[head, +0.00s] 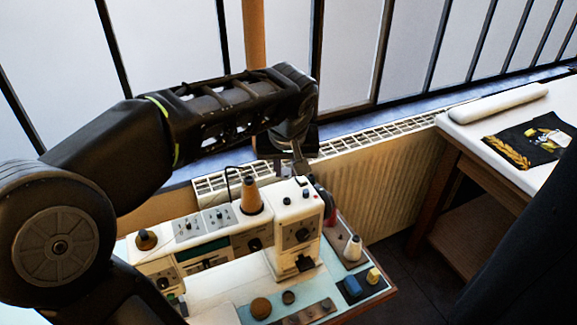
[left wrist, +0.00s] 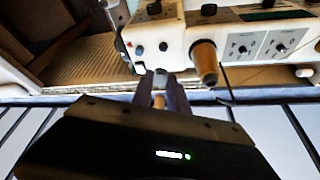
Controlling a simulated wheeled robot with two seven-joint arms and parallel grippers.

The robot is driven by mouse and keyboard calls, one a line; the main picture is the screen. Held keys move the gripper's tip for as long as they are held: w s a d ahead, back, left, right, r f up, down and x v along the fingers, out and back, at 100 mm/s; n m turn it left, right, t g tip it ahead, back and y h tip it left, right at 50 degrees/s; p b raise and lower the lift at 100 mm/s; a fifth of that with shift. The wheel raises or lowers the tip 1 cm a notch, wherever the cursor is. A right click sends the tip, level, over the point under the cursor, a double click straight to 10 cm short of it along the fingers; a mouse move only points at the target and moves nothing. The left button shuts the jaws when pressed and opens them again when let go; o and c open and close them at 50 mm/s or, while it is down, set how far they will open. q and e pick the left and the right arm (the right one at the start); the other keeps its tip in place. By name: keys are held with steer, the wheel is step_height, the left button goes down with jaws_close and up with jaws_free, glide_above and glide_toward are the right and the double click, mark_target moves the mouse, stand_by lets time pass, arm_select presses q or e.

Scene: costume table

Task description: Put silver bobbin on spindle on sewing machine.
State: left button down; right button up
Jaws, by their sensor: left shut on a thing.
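The white sewing machine (head: 283,222) stands on the table below my left arm and also shows upside down in the left wrist view (left wrist: 178,40). My left gripper (head: 298,166) points down, just behind and above the top right of the machine. In the left wrist view its fingers (left wrist: 161,88) are shut on a small grey piece (left wrist: 160,75), which looks like the silver bobbin. The fingers hide part of it. The gripper is apart from the thread cone. I cannot make out the bobbin spindle clearly. My right gripper is not in view.
A brown thread cone (head: 251,197) stands on the machine, left of the gripper, with a thin wire beside it. A white cone (head: 353,249) and a yellow spool (head: 374,275) stand at the table's right. A radiator (head: 375,185) and barred windows are behind. A white side table (head: 495,130) is right.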

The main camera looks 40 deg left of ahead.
mark_target(287, 198)
arm_select(q)
steer(key=shift+w+f, duration=0.1)
steer(key=shift+w, duration=0.05)
steer(key=shift+f, duration=0.1)
steer(key=shift+f+b, duration=2)
steer(key=shift+f, duration=1.1)
steer(key=shift+f+b, duration=0.3)
steer(key=shift+b, duration=0.15)
steer(key=shift+b, duration=0.3)
steer(key=c, duration=1.2)
jaws_free()
